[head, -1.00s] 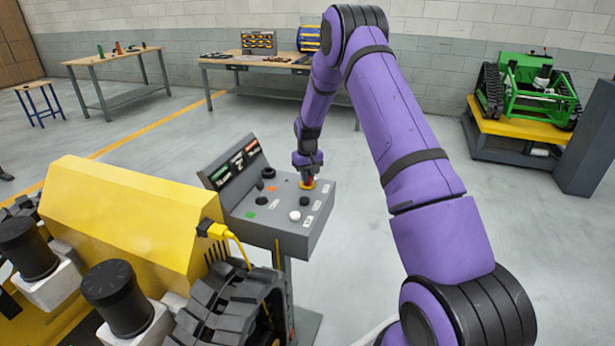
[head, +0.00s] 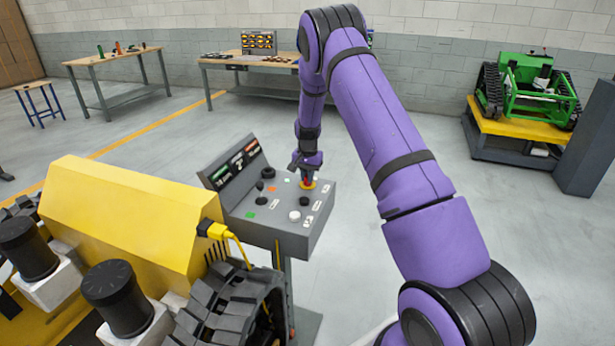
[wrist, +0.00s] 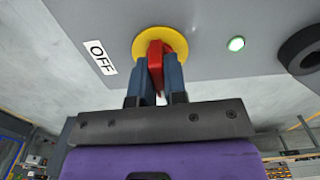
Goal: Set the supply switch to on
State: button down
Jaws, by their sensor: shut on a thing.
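The supply switch is a red handle (wrist: 155,62) on a round yellow base (wrist: 178,42), set in the grey control panel (head: 262,222). In the head view its yellow base (head: 307,186) shows near the panel's far right corner. My gripper (wrist: 155,82) is shut on the red handle, one blue finger on each side. In the head view my gripper (head: 306,172) reaches down from above and hides most of the handle. A white OFF label (wrist: 100,57) sits left of the base in the wrist view. An ON label is not in the wrist view.
A lit green lamp (wrist: 236,43) and a dark round knob (wrist: 302,50) are right of the switch in the wrist view. Black knobs (head: 268,172) and a white button (head: 295,215) share the panel. A yellow tracked machine (head: 130,215) stands close at left.

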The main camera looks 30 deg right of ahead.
dwell(0.3)
jog(key=c, duration=1.2)
grip_release()
jog(key=shift+o, duration=0.2)
jog(key=shift+r, duration=0.1)
notch_tip(320, 180, up, 11)
jog(key=shift+f, duration=0.2)
